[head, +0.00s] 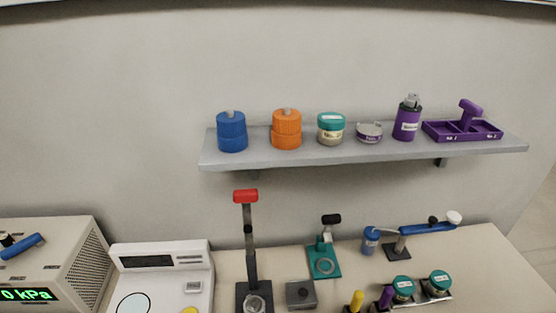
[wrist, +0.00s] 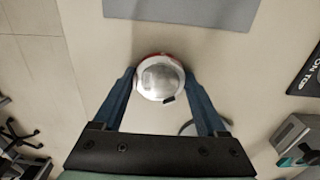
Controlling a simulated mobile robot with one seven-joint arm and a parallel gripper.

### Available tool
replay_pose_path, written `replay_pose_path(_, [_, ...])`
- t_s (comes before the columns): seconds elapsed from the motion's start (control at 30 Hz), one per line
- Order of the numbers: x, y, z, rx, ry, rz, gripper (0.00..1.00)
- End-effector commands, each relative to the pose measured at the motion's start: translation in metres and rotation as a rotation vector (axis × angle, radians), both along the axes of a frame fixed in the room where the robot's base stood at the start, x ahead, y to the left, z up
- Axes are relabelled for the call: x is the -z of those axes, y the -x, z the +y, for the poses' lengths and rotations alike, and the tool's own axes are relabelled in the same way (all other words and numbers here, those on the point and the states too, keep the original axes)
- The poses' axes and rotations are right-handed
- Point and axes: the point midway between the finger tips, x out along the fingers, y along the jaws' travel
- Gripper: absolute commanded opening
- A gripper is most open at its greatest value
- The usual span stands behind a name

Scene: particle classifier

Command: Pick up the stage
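My gripper (wrist: 160,75) shows in the wrist view with its two blue fingers spread apart. Between the fingertips is a round silver-white piece (wrist: 160,80) with a red edge at its top and a small dark tab low on its right. It may be the stage, but no label shows. The fingers are at its left and right sides; I cannot tell whether they touch it. The head view does not show my gripper.
A wall shelf (head: 365,152) holds blue and orange bottles, jars and a purple tray (head: 464,130). A tall stand with a red top (head: 245,196) rises from the bench. A balance (head: 162,272) and a pressure box (head: 52,262) are at left. Jars and small bottles crowd the front right.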

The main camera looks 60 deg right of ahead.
Motion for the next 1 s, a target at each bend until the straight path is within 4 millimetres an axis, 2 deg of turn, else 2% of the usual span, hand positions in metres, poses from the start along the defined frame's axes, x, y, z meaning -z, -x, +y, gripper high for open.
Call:
replay_pose_path(0.03, [0.000,0.000,0.000,0.000,0.000,0.000,0.53])
replay_pose_path(0.2, [0.000,0.000,0.000,0.000,0.000,0.000,0.23])
replay_pose_path(0.27, [0.000,0.000,0.000,0.000,0.000,0.000,0.12])
replay_pose_path(0.3, [-0.001,0.000,0.000,0.000,0.001,-0.001,0.10])
replay_pose_path(0.5, [-0.001,-0.001,0.000,0.000,0.002,-0.001,0.10])
replay_pose_path(0.63, [-0.010,-0.001,-0.001,0.000,0.002,-0.003,0.10])
replay_pose_path(1.0, [-0.076,-0.001,-0.001,0.000,0.003,-0.005,0.10])
